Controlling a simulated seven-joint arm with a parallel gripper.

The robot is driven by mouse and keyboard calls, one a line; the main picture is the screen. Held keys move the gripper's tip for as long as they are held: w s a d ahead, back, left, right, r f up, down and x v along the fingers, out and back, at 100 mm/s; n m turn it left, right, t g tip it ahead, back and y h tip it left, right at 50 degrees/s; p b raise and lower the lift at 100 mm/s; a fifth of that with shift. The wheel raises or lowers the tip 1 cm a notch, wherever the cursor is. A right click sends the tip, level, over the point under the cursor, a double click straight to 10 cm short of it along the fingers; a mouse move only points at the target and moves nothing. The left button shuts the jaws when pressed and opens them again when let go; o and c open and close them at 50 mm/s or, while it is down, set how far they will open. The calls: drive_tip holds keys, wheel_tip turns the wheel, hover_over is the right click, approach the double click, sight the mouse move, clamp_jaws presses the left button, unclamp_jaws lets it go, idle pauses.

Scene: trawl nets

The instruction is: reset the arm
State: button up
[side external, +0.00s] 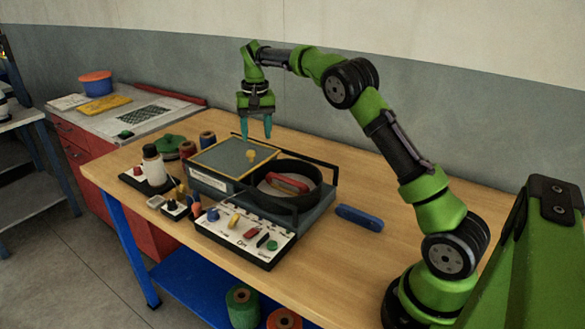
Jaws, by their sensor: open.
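My gripper (256,128) hangs from my green and black arm, with its two teal fingers pointing down and apart. It is open and empty. It is above the back part of a grey box with a framed flat top (215,158). A small yellow knob-like piece (251,155) stands on that top, below and slightly left of the fingertips. The fingers look clear of it, though the exact height is hard to tell.
A black round ring (322,190) surrounds a red-handled item (287,183). A white panel (243,235) with several small coloured pieces lies in front. A blue handle-like object (359,217) lies to the right. The table's back right is clear.

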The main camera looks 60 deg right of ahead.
drive_tip(key=s+a+r+n+t, duration=0.1)
drive_tip(key=s+a+r+t, duration=0.1)
drive_tip(key=s+a, duration=0.4)
drive_tip(key=s+a+r+n+t+y, duration=0.1)
drive_tip(key=s+a, duration=0.5)
drive_tip(key=s, duration=0.8)
drive_tip(key=s+a+r+n+t+y, duration=0.1)
drive_tip(key=s+a+r+n+t, duration=0.1)
drive_tip(key=s+a, duration=0.5)
drive_tip(key=s+r+t, duration=0.1)
drive_tip(key=s, duration=0.2)
drive_tip(key=shift+t, duration=0.3)
